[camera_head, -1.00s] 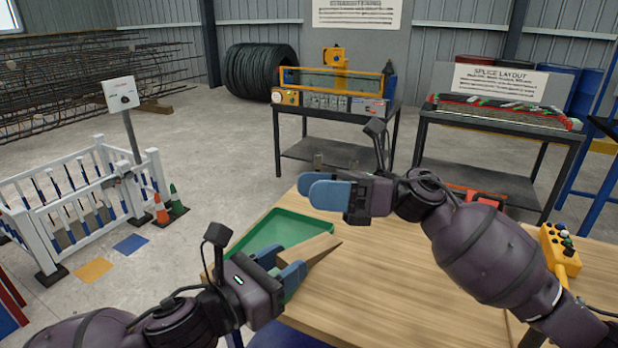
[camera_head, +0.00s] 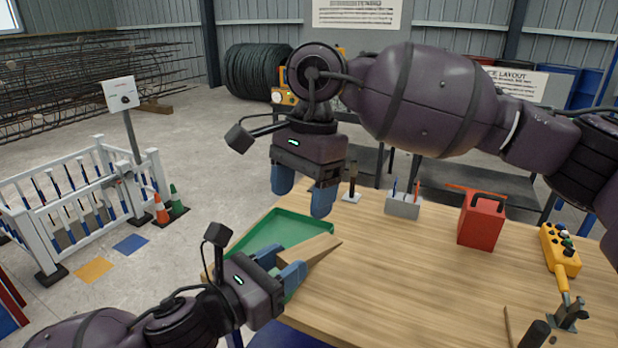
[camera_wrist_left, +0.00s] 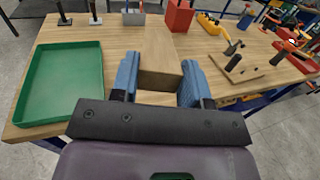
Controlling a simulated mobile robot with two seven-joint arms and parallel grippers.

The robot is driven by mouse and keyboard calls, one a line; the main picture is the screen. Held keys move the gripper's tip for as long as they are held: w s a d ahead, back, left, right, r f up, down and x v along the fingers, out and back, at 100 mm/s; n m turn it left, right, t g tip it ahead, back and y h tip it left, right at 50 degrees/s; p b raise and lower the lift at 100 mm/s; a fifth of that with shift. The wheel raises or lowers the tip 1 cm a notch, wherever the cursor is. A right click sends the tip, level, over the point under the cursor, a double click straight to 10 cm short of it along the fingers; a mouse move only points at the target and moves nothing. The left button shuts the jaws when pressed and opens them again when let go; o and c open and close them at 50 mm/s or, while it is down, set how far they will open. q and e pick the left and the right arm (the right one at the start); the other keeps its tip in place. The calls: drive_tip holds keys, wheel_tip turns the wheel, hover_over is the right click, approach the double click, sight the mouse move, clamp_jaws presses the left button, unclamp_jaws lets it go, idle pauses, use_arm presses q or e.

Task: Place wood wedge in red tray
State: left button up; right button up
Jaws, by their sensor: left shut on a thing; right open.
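The wood wedge (camera_head: 315,248) is a pale tapered block. My left gripper (camera_head: 279,266) is shut on it, and it also shows between the blue fingers in the left wrist view (camera_wrist_left: 160,52). The wedge's thin end points right and away in the head view. A green tray (camera_head: 270,232) lies on the table behind the left gripper, and in the left wrist view it is empty (camera_wrist_left: 62,85), left of the wedge. I see no tray that is clearly red. My right gripper (camera_head: 302,190) is open and empty, pointing down above the tray's far right side.
A red box with a dark handle (camera_head: 482,222), a grey holder (camera_head: 403,205) and a yellow control pendant (camera_head: 560,250) stand on the wooden table (camera_head: 390,265). A clamp-like tool (camera_head: 567,315) is at the right. The table's middle is clear.

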sight(309, 246)
drive_tip(key=shift+t+h, duration=0.6)
drive_tip(key=shift+h, duration=0.2)
drive_tip(key=f, duration=0.7)
drive_tip(key=w+d+f, duration=0.1)
drive_tip(key=f, duration=0.2)
drive_tip(key=shift+f, duration=0.35)
drive_tip(key=c, duration=1)
use_arm(q)
drive_tip(key=o, duration=1)
use_arm(e)
drive_tip(key=shift+c, duration=0.4)
